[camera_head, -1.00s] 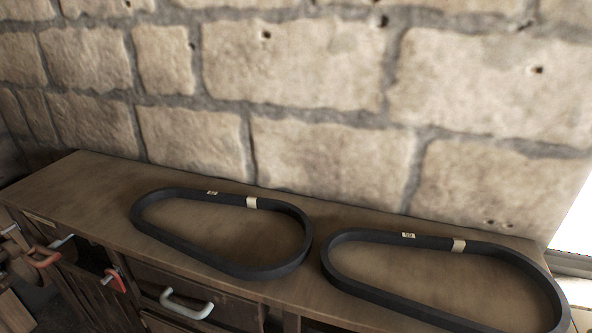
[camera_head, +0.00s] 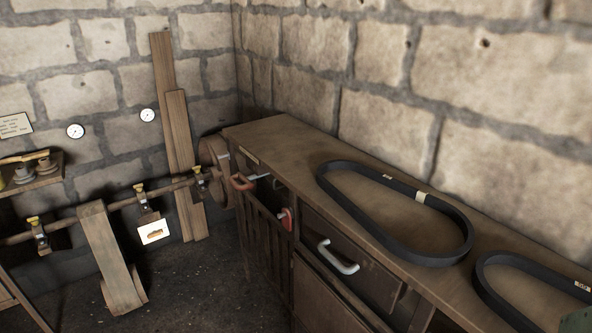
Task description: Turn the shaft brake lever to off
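A wooden shaft (camera_head: 122,203) runs along the wall at the left, carried by brackets with yellow tops (camera_head: 140,190). A second, smaller red handle (camera_head: 286,219) is on the bench front. I cannot tell which of these, if either, is the shaft brake lever, nor read its setting. A white plate (camera_head: 153,232) with a brown mark hangs below the shaft. My gripper is not in view.
A wooden bench (camera_head: 275,136) along the stone wall carries two black belts (camera_head: 330,190), (camera_head: 520,310). A drawer has a pale handle (camera_head: 337,257). A flat belt (camera_head: 110,255) hangs from the shaft. Dark floor (camera_head: 215,290) lies open before the bench.

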